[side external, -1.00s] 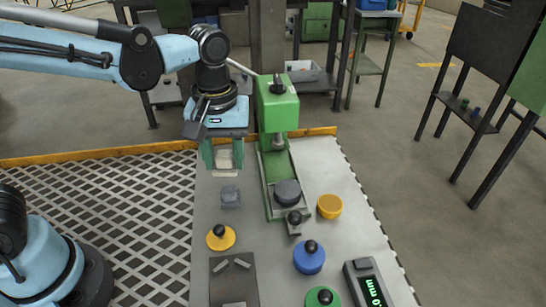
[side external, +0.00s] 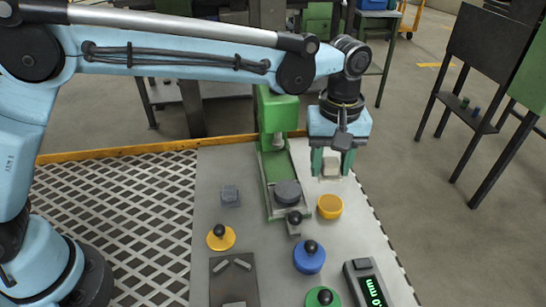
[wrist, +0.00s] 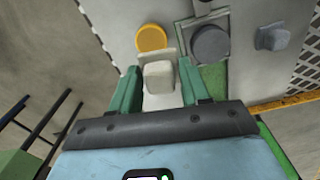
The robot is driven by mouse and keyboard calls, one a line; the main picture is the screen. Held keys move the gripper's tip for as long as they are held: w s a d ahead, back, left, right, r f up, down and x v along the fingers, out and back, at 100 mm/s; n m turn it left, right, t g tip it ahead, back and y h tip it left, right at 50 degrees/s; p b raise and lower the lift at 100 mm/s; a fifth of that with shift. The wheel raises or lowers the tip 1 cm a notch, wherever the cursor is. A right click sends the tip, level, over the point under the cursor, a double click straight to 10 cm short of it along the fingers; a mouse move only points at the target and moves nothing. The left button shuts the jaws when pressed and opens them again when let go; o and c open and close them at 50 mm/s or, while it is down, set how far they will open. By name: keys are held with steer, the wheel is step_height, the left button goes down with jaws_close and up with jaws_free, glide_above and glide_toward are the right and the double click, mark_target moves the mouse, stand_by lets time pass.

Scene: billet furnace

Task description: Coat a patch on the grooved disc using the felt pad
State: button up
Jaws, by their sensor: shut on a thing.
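My gripper (side external: 332,163) is shut on a pale block, taken to be the felt pad (side external: 331,169), and holds it in the air beyond the orange round piece. In the wrist view, the pad (wrist: 158,76) sits between the two green fingers (wrist: 160,85). A dark grey disc (side external: 288,191), likely the grooved disc, lies on the green press base, left of my gripper. The disc (wrist: 210,45) is right of the pad in the wrist view. Grooves and any coating on it are too small to tell.
An orange round piece (side external: 330,206) is right of the disc. The green press head (side external: 278,115) stands behind the disc. Yellow (side external: 221,238), blue (side external: 309,258) and green (side external: 323,297) knobbed pieces, a grey block (side external: 230,196) and a display box (side external: 369,284) stand around.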

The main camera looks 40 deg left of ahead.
mark_target(331, 203)
steer(key=shift+w+d+f, duration=0.25)
steer(key=shift+d+f, duration=0.05)
steer(key=shift+d, duration=0.35)
steer(key=shift+d+f, duration=0.1)
steer(key=shift+f, duration=2.85)
steer(key=shift+f, duration=0.65)
steer(key=shift+r, duration=3.6)
